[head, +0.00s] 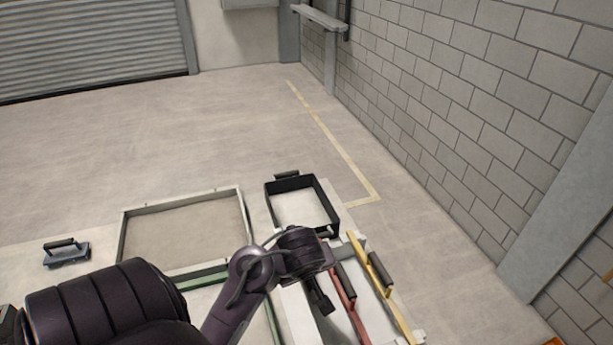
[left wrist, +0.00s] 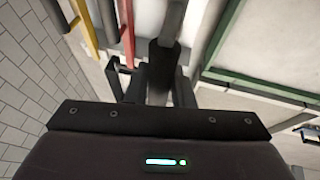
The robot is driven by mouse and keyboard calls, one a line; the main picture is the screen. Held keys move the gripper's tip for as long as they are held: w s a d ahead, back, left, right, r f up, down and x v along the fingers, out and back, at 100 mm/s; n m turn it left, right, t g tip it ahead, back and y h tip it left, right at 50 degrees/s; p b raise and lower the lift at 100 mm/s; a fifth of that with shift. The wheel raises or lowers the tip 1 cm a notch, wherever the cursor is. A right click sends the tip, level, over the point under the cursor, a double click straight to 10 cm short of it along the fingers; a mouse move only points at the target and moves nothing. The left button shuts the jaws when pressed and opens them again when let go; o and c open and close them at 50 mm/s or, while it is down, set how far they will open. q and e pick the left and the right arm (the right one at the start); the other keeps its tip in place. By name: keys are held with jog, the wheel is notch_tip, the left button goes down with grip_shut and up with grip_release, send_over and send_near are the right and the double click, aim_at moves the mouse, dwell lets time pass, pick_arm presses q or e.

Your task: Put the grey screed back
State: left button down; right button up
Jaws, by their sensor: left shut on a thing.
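My left gripper (left wrist: 155,80) is shut on the grey screed (left wrist: 173,18), at its dark handle (left wrist: 165,58), in the left wrist view. In the head view my left gripper (head: 318,298) is at the lower middle, just left of the red screed (head: 349,309); the grey screed is largely hidden there by my arm. The red screed (left wrist: 129,32) and the yellow screed (left wrist: 84,30) lie side by side left of the grey one in the wrist view. The yellow screed (head: 363,262) is rightmost in the head view. My right gripper is not in view.
A sand-filled bed (head: 243,212) lies left of a black open tray (head: 329,196). A green-edged frame (head: 205,281) is in front of the bed. A blue-grey float (head: 66,255) sits at the far left. A block wall (head: 470,110) stands right; open floor lies behind.

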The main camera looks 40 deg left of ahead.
aim_at(306, 292)
pick_arm(q)
notch_tip(306, 292, down, 5)
jog(key=shift+w+a+r+b, duration=0.1)
jog(key=shift+w+b, duration=0.05)
jog(key=shift+b, duration=0.4)
notch_tip(306, 292, down, 3)
jog(key=shift+f+b, duration=0.1)
jog(key=shift+b, duration=0.55)
jog(key=shift+f, duration=0.1)
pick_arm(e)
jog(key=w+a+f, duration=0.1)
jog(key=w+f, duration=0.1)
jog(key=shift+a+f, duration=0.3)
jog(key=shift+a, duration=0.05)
pick_arm(q)
jog(key=shift+f, duration=0.3)
jog(key=shift+f+b, duration=0.35)
jog(key=shift+b, duration=0.2)
jog(key=c, duration=1.3)
grip_release()
jog(key=shift+o, duration=0.2)
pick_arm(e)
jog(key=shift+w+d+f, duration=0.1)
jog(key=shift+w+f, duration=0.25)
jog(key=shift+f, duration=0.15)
